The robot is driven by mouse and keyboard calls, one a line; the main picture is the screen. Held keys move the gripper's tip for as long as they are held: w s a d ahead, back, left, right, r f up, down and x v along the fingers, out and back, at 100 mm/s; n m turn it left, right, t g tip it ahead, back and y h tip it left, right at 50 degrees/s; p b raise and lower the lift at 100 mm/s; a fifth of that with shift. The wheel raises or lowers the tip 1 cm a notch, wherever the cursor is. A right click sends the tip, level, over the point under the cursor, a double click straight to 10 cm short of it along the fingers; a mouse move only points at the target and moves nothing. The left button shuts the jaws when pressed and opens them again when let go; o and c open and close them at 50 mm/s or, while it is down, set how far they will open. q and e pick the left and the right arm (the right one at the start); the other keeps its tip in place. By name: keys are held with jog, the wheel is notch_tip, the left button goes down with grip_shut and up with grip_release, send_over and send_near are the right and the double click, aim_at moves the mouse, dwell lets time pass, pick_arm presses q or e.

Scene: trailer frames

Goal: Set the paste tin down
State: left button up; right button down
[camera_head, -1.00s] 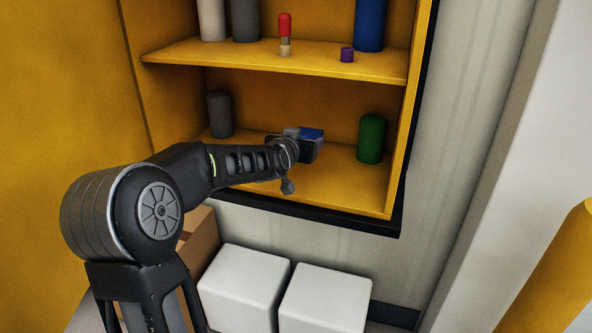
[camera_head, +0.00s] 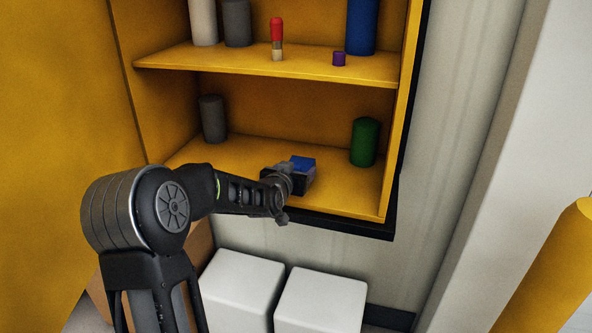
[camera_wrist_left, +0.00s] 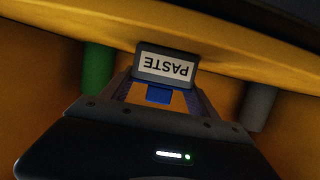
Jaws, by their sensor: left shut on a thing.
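The paste tin (camera_head: 303,163) shows a blue top in the head view, over the lower shelf board (camera_head: 340,190) of a yellow cabinet. In the left wrist view, which is upside down, its white PASTE label (camera_wrist_left: 165,67) faces the camera. My left gripper (camera_head: 292,178) is shut on the tin, its fingers mostly hidden in the head view. The tin is low and close to the board; I cannot tell whether it touches. My right gripper is not in view.
A green cylinder (camera_head: 364,142) stands on the lower shelf to the right, a grey cylinder (camera_head: 212,119) at the back left. The upper shelf (camera_head: 220,62) holds several items. Two white boxes (camera_head: 240,287) stand below the cabinet. Board around the tin is clear.

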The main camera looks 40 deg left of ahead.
pick_arm(q)
jog(key=shift+r, duration=0.15)
jog(key=o, duration=2)
jog(key=shift+f, duration=0.2)
jog(key=shift+c, duration=0.2)
jog(key=shift+r, duration=0.15)
jog(key=b+v, duration=0.2)
jog(key=v, duration=1)
